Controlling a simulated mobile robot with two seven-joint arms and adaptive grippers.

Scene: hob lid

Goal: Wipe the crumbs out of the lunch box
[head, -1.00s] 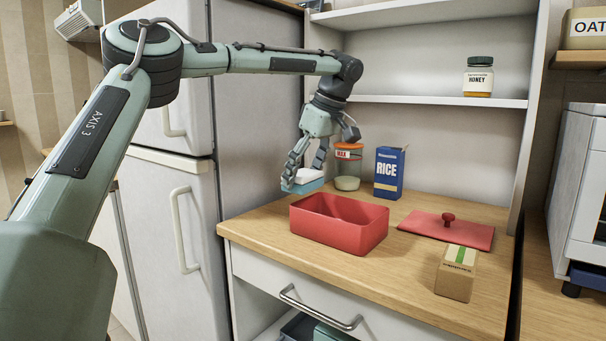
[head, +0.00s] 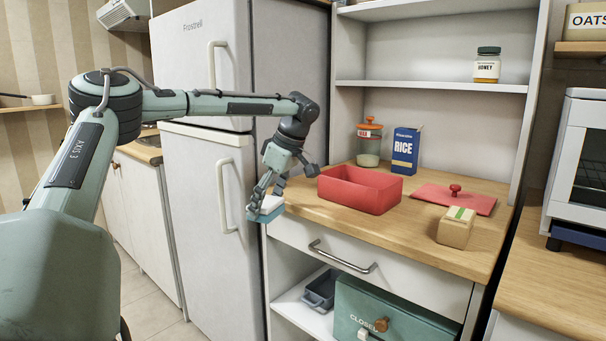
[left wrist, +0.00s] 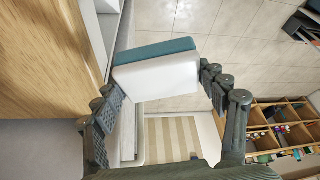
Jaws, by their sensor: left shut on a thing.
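The red lunch box (head: 352,192) stands open on the wooden counter, left of its flat red lid (head: 456,198) with a round knob. From this angle its floor is mostly hidden, and I cannot make out crumbs. My left gripper (head: 266,203) is shut on a sponge (head: 268,214), white on one side and blue on the other. It holds the sponge left of the box, apart from it and off the counter's left end. In the left wrist view the sponge (left wrist: 158,77) sits between both fingers, with floor tiles below it. My right gripper is out of view.
A small tan carton (head: 455,230) stands in front of the lid. A jar (head: 369,146) and a blue rice box (head: 405,152) stand behind the lunch box. The fridge (head: 200,160) is close behind my left arm. A drawer handle (head: 342,258) sticks out below the counter.

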